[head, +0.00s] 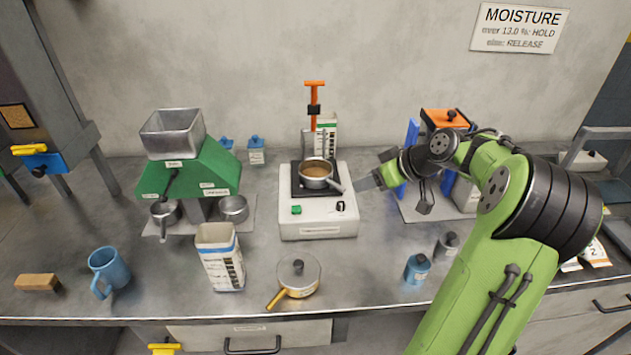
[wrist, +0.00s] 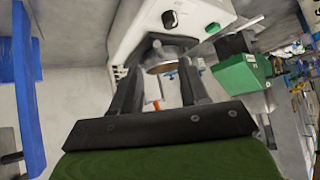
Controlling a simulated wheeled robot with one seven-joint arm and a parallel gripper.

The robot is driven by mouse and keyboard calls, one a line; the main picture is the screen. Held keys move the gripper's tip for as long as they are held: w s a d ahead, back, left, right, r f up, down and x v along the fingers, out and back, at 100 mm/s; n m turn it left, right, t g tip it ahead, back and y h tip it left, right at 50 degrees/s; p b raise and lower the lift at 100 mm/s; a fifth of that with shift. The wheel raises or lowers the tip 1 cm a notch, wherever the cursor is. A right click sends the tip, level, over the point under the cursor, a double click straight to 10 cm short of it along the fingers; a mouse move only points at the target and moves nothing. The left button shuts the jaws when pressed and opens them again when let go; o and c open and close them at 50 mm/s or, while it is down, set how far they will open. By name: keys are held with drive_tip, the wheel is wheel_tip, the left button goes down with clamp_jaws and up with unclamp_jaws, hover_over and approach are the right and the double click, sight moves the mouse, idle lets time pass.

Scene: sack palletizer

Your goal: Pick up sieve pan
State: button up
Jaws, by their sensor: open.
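A small metal pan (head: 316,170) with brown contents sits on the dark plate of a white bench unit (head: 318,229). Its handle (head: 336,186) points right and forward, toward my gripper. I cannot tell whether this pan is the sieve pan. My gripper (head: 362,182) is open and empty, just right of the handle and apart from it in the head view. In the wrist view the pan (wrist: 166,62) shows beyond and between the fingertips of my gripper (wrist: 158,80). A round pan with a clear top and yellow handle (head: 277,297) stands on the bench in front.
A green mill (head: 190,182) with two metal pans (head: 165,213) (head: 233,209) below its spouts stands left. An open carton (head: 220,262), blue mug (head: 110,270) and wooden block (head: 38,282) are in front. A blue post (head: 411,150) stands close behind my gripper. Small bottles (head: 417,268) stand front right.

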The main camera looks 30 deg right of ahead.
sight(322, 178)
drive_tip(key=b+x, duration=0.2)
drive_tip(key=x, duration=0.7)
drive_tip(key=shift+w+d, duration=0.15)
clamp_jaws()
